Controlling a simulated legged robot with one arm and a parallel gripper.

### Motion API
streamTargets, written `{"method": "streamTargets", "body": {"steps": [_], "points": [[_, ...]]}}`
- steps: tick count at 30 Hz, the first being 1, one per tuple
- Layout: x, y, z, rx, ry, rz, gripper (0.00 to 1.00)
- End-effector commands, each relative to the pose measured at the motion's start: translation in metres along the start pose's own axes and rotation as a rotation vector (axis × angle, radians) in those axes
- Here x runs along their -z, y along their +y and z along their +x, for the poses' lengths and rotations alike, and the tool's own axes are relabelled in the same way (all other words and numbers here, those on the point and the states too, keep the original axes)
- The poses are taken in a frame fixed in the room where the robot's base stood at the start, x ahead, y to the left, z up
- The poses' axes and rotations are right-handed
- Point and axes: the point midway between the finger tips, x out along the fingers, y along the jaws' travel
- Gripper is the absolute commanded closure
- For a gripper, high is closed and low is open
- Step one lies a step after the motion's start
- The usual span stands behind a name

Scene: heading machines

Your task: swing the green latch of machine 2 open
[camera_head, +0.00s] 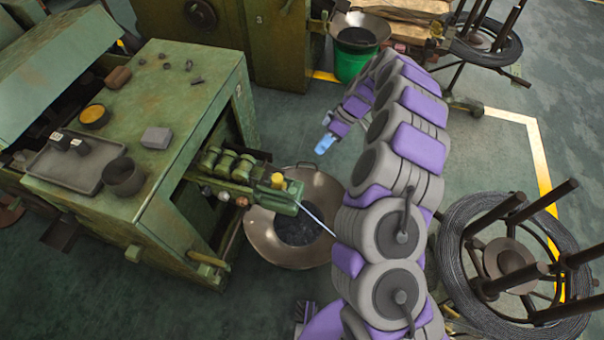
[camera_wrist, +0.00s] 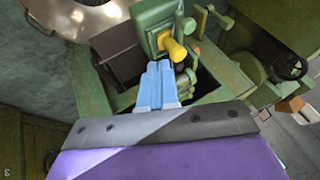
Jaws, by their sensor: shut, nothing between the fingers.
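A green machine (camera_head: 215,85) stands at the left in the head view. A green block (camera_head: 283,199) with a yellow knob (camera_head: 278,181) sticks out from its right side. In the wrist view a green block (camera_wrist: 155,22) with a yellow knob (camera_wrist: 175,49) is just beyond my fingertips.
A metal basin (camera_head: 262,236) with dark contents lies under the block. A tray (camera_head: 75,165), a cup (camera_head: 123,178) and small parts lie on the machine top. A green bucket (camera_head: 353,62) stands behind. Wire coils on a spiked stand (camera_head: 465,225) are at the right.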

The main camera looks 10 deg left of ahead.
Motion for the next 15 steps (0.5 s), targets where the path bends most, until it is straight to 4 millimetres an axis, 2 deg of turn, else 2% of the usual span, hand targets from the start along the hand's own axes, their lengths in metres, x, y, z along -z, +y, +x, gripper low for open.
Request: {"method": "streamTargets", "body": {"steps": [5, 15], "points": [[0.0, 0.0, 0.015, 0.001, 0.0, 0.0, 1.0], [0.0, -0.001, 0.081, 0.006, -0.002, 0.001, 1.0]]}}
